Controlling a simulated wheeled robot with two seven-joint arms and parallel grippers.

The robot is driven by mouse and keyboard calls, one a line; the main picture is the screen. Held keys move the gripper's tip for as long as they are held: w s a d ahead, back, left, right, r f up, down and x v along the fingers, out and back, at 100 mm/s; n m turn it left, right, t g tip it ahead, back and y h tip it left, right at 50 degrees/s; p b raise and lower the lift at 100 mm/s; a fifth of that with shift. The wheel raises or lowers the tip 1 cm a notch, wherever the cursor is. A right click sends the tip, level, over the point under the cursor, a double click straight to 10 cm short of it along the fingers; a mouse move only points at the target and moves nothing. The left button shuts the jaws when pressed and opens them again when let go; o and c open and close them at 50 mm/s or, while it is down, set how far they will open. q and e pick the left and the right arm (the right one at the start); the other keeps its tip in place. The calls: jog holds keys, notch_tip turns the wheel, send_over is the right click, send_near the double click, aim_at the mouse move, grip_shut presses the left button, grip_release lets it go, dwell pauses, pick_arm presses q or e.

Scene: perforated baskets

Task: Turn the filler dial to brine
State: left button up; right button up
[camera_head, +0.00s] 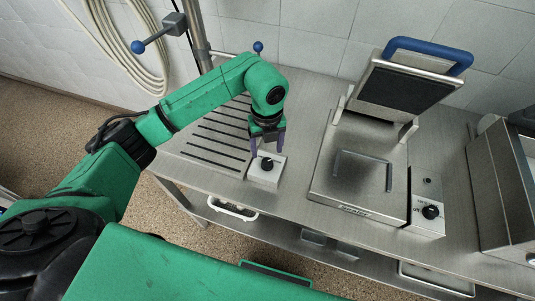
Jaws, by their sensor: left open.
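A small white box (260,178) with a black round dial (267,164) on top stands on the steel counter. This looks like the filler dial; its markings are too small to read, so I cannot tell its setting. My left gripper (267,151) points down over the box, with its purple fingers open, one on each side just above the dial. I cannot tell whether the fingers touch the dial. My right gripper is out of view.
A contact grill (325,175) with a raised lid and blue handle (428,52) stands right of the box, with its own black knob (430,212). A slotted drain area (215,150) lies left of the box. A steel appliance (500,180) is at the far right.

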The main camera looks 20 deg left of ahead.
aim_at(267, 161)
pick_arm(q)
notch_tip(267, 161, down, 6)
jog(key=shift+w+r+p, duration=0.15)
jog(key=shift+r+p, duration=0.1)
jog(key=shift+p, duration=0.35)
jog(key=shift+f, duration=0.4)
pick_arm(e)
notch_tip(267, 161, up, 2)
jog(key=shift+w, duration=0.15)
pick_arm(q)
jog(key=shift+c, duration=0.4)
grip_shut()
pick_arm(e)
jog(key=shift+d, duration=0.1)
